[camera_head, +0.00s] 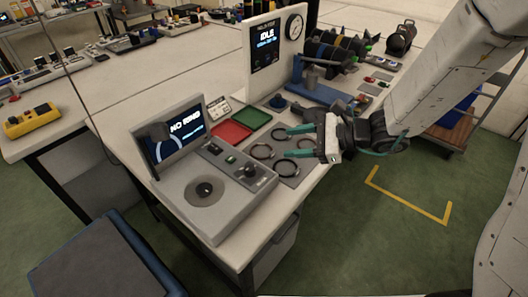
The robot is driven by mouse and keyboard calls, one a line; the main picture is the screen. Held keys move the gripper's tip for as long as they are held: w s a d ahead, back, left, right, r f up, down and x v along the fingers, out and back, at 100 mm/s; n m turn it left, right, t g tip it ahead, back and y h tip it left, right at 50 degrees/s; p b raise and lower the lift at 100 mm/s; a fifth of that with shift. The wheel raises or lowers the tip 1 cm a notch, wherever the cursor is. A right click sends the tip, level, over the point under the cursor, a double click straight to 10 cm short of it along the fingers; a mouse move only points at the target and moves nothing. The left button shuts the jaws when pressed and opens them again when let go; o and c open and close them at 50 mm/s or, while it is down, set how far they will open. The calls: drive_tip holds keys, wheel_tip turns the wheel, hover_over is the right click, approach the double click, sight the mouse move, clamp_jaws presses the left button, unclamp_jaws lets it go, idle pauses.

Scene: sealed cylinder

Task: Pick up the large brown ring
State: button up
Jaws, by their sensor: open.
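My gripper (284,144) reaches in from the right over the workbench. Its two green fingers are apart and point left, with nothing visible between them. Several rings lie on a grey mat below and around the fingers. A dark brownish ring (253,153) lies just left of the fingertips. Another dark ring (277,171) lies in front of the nearer finger. More of the ring area is partly hidden by the fingers. The rings are small in this view, so I cannot tell surely which is the large brown one.
A grey tester (222,210) with a "NO RING" screen (175,138) stands at the front left. Red (231,132) and green (252,117) trays lie behind the rings. A blue press (318,92) and an upright "IDLE" display panel (265,60) stand farther back.

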sight(273, 154)
drive_tip(key=w+f+m+t, duration=0.1)
drive_tip(key=w+f+m, duration=0.1)
drive_tip(key=f, duration=0.1)
drive_tip(key=w+d+f+m+t+h, duration=0.1)
drive_tip(key=f+m, duration=0.1)
drive_tip(key=f, duration=0.1)
drive_tip(key=w+d+f+m+t, duration=0.1)
drive_tip(key=w+f+m, duration=0.1)
drive_tip(key=f+m, duration=0.1)
drive_tip(key=shift+w+f+t+h, duration=0.35)
drive_tip(key=shift+f+t+h, duration=0.05)
drive_tip(key=shift+f, duration=0.1)
drive_tip(key=shift+w+a+f, duration=0.65)
drive_tip(key=shift+a+f, duration=0.05)
drive_tip(key=shift+f, duration=0.1)
drive_tip(key=shift+x, duration=2.85)
drive_tip(key=shift+s+a, duration=0.1)
drive_tip(key=shift+s, duration=0.05)
clamp_jaws()
